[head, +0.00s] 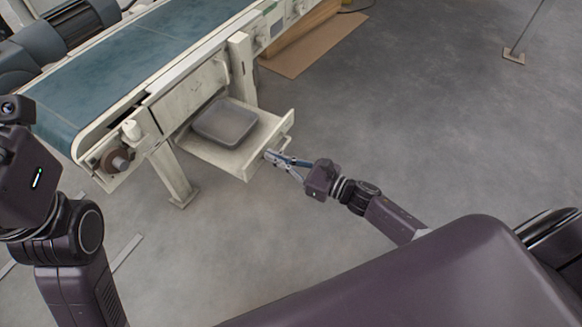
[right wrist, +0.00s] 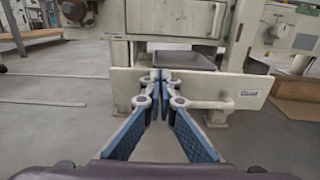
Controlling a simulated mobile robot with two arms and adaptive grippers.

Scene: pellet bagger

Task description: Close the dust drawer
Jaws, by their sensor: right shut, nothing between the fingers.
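The dust drawer (head: 240,163) is cream coloured and stands pulled out from under the conveyor in the head view, with a dark grey tray (head: 225,124) lying in it. Its front panel (right wrist: 110,88) faces me in the right wrist view, with a bar handle (right wrist: 208,105) on it. My right gripper (head: 268,155) is shut and empty, its fingertips at the drawer front beside the handle. I cannot tell whether they touch the panel. My left arm shows at the left of the head view, but its gripper fingers are out of view.
The conveyor (head: 140,55) with a blue-green belt stands above the drawer. A support leg (head: 172,175) stands left of the drawer. A cardboard sheet (head: 310,45) lies on the floor behind.

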